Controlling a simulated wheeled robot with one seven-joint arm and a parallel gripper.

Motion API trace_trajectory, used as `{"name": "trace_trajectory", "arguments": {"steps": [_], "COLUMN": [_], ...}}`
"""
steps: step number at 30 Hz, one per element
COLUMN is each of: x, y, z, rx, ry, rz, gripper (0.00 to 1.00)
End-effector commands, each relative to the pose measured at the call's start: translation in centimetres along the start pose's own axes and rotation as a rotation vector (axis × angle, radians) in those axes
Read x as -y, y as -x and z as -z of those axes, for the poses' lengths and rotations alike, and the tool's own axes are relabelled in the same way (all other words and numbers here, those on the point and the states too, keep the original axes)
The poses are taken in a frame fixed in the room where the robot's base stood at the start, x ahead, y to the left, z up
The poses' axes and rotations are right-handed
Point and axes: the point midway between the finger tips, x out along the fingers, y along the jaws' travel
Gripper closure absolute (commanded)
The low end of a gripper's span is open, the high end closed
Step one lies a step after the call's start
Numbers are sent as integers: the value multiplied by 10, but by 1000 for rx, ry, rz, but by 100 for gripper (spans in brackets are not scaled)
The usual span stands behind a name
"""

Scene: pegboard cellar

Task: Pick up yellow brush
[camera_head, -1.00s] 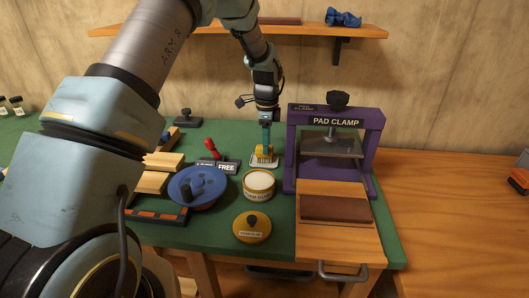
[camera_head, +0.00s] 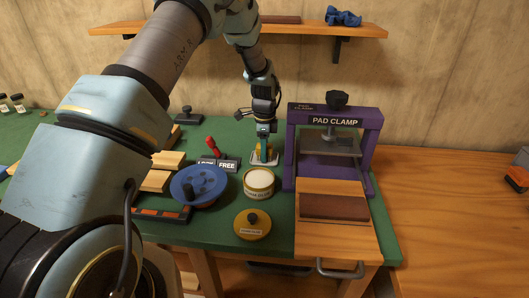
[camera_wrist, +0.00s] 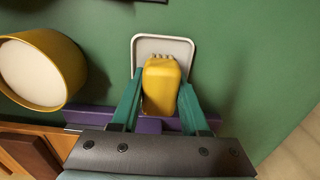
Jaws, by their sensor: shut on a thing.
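The yellow brush (camera_wrist: 162,85) sits between the two teal fingers of my gripper (camera_wrist: 160,95) in the wrist view, and the fingers are shut on it. Its far end is over a small white tray (camera_wrist: 186,46). I cannot tell whether the brush touches the tray. In the head view my gripper (camera_head: 265,148) points down at the tray (camera_head: 265,161), and the brush is mostly hidden by the fingers.
An open yellow tub (camera_head: 259,186) stands close in front of the tray. The purple pad clamp (camera_head: 293,165) is just to the right. A blue reel (camera_head: 199,190), a red-handled lever (camera_head: 212,146) and wood blocks (camera_head: 160,170) lie left. A yellow lid (camera_head: 251,228) lies in front.

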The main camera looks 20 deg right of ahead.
Motion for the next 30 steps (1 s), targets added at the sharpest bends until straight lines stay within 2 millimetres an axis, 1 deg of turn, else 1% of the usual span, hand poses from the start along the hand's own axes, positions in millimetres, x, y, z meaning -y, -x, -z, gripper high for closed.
{"name": "trace_trajectory", "arguments": {"steps": [10, 14, 17, 24, 27, 30], "x": [0, 1, 1, 1, 1, 1], "y": [1, 7, 21, 68, 84, 94], "z": [0, 0, 0, 0, 0, 0], "rx": [0, -1, -2, -1, -1, -1], "ry": [0, 0, 0, 1, 1, 1], "rz": [1, 3, 4, 6, 4, 3], "gripper": [100, 100, 100, 100, 100, 100]}}
